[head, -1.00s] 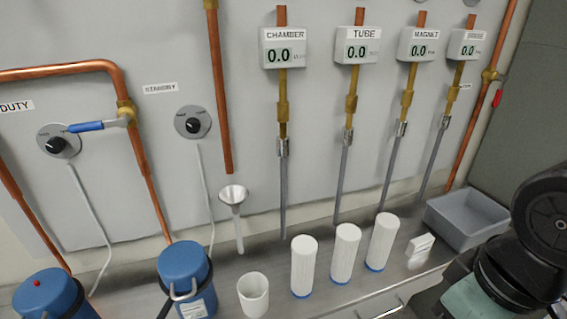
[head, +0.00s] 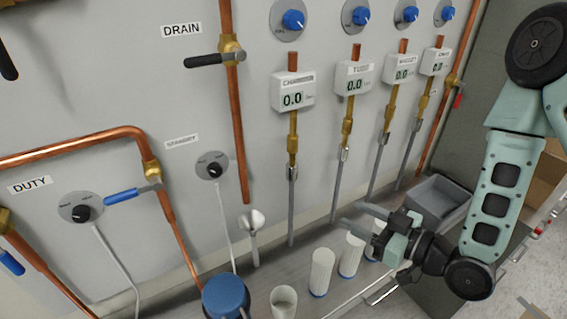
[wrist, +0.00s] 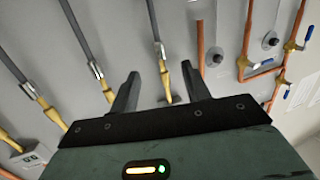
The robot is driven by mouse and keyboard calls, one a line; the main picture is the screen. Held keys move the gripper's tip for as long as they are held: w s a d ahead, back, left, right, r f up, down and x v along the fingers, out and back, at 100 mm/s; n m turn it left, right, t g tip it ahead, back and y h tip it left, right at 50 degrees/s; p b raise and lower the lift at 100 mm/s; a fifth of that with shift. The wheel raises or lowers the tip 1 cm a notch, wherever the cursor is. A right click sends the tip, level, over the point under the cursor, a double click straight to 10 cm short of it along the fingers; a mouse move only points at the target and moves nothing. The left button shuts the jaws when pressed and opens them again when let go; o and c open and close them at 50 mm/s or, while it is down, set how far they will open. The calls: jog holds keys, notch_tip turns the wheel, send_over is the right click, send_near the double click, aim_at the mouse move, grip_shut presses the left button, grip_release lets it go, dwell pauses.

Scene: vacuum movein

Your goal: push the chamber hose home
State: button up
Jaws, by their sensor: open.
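The chamber hose (head: 291,212) is a grey tube hanging below the CHAMBER meter (head: 293,91), which reads 0.0. A silver collar (head: 292,172) sits at its top, below the brass fitting (head: 292,142). Whether the hose is fully seated cannot be told. My gripper (head: 353,214) is open and empty, to the right of the hose in the head view and apart from it. In the wrist view, the chamber hose (wrist: 153,18), its collar (wrist: 159,50) and brass fitting (wrist: 165,82) show beyond my open fingers (wrist: 158,88), roughly in line with the gap.
Other grey hoses (head: 336,180) hang to the right.

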jog(key=r+t, duration=0.1)
jog(key=b, duration=1.5)
send_near(296, 174)
jog(key=shift+m+y, duration=0.3)
jog(key=shift+m, duration=0.1)
jog(key=x, duration=0.3)
jog(key=p+x, duration=0.1)
jog(key=x, duration=0.2)
jog(key=p+x, duration=0.1)
jog(key=x, duration=0.2)
jog(key=shift+w+f, duration=0.15)
jog(key=shift+f, duration=0.1)
